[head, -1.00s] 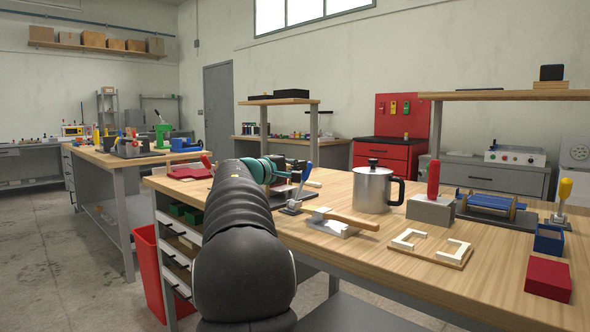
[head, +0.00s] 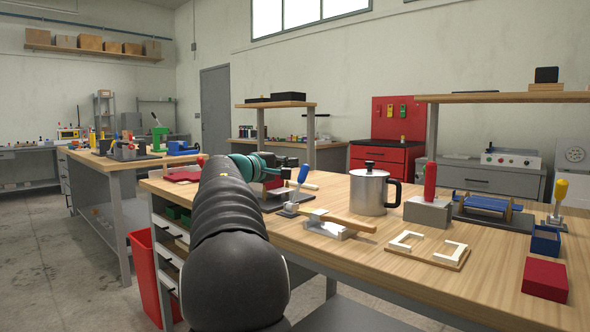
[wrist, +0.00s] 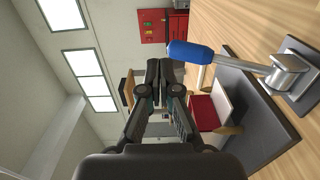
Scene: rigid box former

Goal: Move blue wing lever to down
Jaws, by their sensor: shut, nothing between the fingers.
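The blue wing lever (head: 301,176) stands up from a small metal base on the bench, tilted slightly right in the head view. In the wrist view its blue handle (wrist: 190,52) sits on a grey shaft running to a metal pivot (wrist: 287,74). My gripper (wrist: 165,74) is shut and empty. In the wrist view its fingertips are just left of and below the blue handle; contact cannot be told.
A dark plate (wrist: 262,108) with a red and white block (wrist: 208,112) lies beside the lever. A wooden-handled clamp (head: 335,223), a steel pot (head: 369,193) and a grey block with a red handle (head: 428,210) stand to the right.

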